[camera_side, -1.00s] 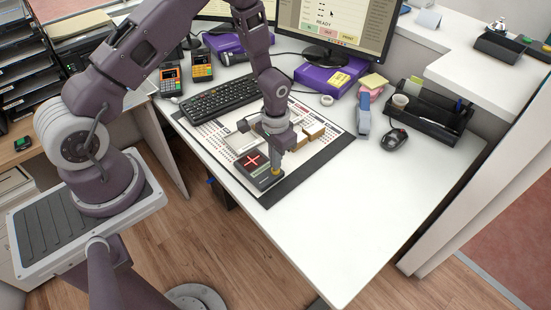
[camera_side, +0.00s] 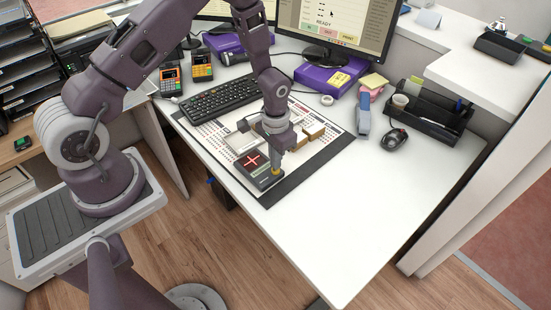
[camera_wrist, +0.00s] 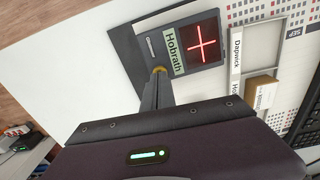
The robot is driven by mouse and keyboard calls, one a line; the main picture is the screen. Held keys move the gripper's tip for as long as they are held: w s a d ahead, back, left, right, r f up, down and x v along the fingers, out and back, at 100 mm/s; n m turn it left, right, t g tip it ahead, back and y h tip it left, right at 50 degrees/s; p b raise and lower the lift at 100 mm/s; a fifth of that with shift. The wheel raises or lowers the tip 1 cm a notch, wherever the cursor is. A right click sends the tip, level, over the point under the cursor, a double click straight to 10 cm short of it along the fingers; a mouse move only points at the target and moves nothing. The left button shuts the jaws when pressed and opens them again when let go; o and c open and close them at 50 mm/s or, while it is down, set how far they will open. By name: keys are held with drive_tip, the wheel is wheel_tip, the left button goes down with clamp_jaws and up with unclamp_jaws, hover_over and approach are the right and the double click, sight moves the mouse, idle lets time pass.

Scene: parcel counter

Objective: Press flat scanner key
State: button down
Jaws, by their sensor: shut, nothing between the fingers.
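The flat scanner (camera_side: 259,169) is a dark box on the desk mat, near its front left edge. Its screen shows a red cross, and a pale label reading "Hobrath" is beside the screen in the wrist view (camera_wrist: 185,47). My gripper (camera_side: 276,171) is shut and empty, pointing down at the scanner's right end. In the wrist view my fingertips (camera_wrist: 159,71) are at the scanner's edge beside the label, with a yellow spot at the tips. I cannot tell whether they touch it. A light slot-like mark (camera_wrist: 151,47) shows on the scanner near the fingertips; the key itself is not clear.
A grey tray labelled "Dapwick" (camera_wrist: 236,70) stands beside the scanner, with a brown box (camera_wrist: 262,92) near it. A keyboard (camera_side: 220,98) lies behind. The front right desk is clear.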

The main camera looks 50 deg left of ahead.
drive_tip(key=shift+f, duration=0.7)
idle(0.6)
drive_tip(key=shift+r, duration=0.75)
drive_tip(key=shift+w+r, duration=0.15)
drive_tip(key=shift+r, duration=1.65)
drive_tip(key=shift+r, duration=2.1)
idle(0.3)
wheel_tip(320, 180, up, 12)
drive_tip(key=s+t, duration=0.2)
drive_tip(key=s+d+r+t, duration=0.1)
drive_tip(key=s+r, duration=0.7)
drive_tip(key=s, duration=0.2)
drive_tip(key=s+d+r+t, duration=0.1)
drive_tip(key=s+r+t, duration=0.1)
drive_tip(key=s+r, duration=0.5)
drive_tip(key=s, duration=0.3)
drive_tip(key=shift+s+d+r+t, duration=0.2)
drive_tip(key=shift+d+r+t, duration=0.1)
drive_tip(key=shift+d+r, duration=0.1)
drive_tip(key=shift+a, duration=0.1)
